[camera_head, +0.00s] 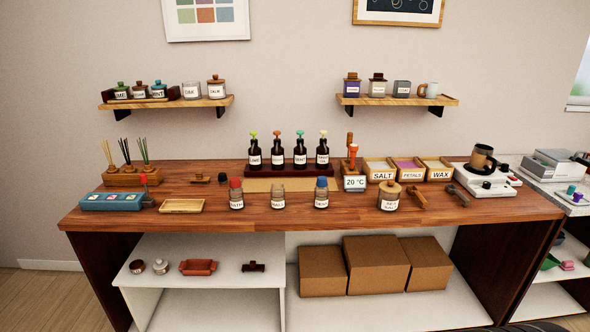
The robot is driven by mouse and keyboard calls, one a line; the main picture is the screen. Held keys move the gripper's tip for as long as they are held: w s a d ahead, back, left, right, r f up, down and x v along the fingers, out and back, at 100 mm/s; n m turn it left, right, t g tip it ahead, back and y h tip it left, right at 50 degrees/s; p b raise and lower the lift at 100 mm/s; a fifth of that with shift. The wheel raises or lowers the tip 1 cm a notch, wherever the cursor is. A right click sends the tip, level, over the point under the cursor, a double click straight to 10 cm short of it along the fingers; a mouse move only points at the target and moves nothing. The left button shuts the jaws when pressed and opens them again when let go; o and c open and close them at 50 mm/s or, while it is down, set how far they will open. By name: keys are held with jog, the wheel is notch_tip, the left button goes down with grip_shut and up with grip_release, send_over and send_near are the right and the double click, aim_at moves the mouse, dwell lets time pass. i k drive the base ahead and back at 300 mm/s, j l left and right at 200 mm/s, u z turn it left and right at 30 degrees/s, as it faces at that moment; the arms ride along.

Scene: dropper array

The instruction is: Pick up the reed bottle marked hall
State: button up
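Small dark reed bottles with thin reeds standing up from them, one of them here (146,164), stand in a wooden holder (122,180) at the left back of the wooden workbench (240,212). Any marks on these bottles are too small to read, so I cannot tell which one is marked hall. My gripper is not in view.
A blue tray (100,203) and a red-topped tool (145,190) sit just in front of the reed holder. A small wooden tray (181,206) lies to their right. Dropper bottles (277,155) stand at the back centre. Bare bench lies between the small tray and the red-capped bottle (236,194).

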aim_at(278, 192)
jog(key=i+j, duration=0.75)
jog(key=i+j+z, duration=0.1)
jog(key=i+j, duration=1.3)
jog(key=j, duration=0.2)
